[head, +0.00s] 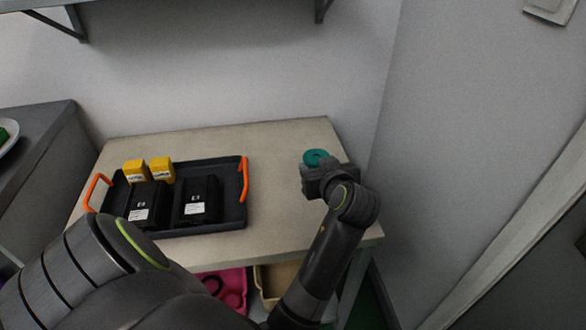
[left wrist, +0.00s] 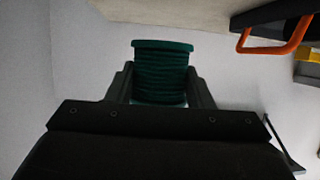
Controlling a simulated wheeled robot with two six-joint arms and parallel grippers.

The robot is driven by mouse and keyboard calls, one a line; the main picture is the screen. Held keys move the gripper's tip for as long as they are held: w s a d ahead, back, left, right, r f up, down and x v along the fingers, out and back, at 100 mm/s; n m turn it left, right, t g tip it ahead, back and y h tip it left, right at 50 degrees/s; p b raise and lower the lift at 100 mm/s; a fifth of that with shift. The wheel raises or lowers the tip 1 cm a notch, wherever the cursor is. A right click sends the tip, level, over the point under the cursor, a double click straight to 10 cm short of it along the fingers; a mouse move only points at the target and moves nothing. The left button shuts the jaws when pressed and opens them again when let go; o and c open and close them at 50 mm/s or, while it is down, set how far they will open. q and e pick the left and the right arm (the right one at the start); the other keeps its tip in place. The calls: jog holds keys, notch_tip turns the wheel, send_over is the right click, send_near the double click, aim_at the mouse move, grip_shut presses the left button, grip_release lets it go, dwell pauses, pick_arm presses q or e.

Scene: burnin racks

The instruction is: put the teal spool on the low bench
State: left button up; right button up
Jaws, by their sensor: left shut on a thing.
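The teal spool (head: 316,157) shows at the right end of the pale-topped bench (head: 285,150), just beyond my left gripper (head: 318,166). In the left wrist view the spool (left wrist: 162,72) sits between the two fingers of my left gripper (left wrist: 160,88), which is shut on it. Its wound side and one flange show there; its far end is hidden. I cannot tell whether the spool touches the bench top or hangs a little above it. My right gripper is not in view.
A dark tray (head: 233,222) with orange handles holds two black packs (head: 196,200) and two yellow blocks (head: 162,166) on the bench's left part. Bare bench top lies between tray and gripper. A wall (head: 450,130) rises close on the right. A pink bin (head: 232,282) is below.

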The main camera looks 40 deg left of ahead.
aim_at(315, 204)
pick_arm(q)
notch_tip(315, 204, down, 8)
jog(key=shift+f+b, duration=0.2)
jog(key=shift+b, duration=0.35)
jog(key=shift+f, duration=0.1)
jog(key=o, duration=1.1)
jog(key=shift+c, duration=0.2)
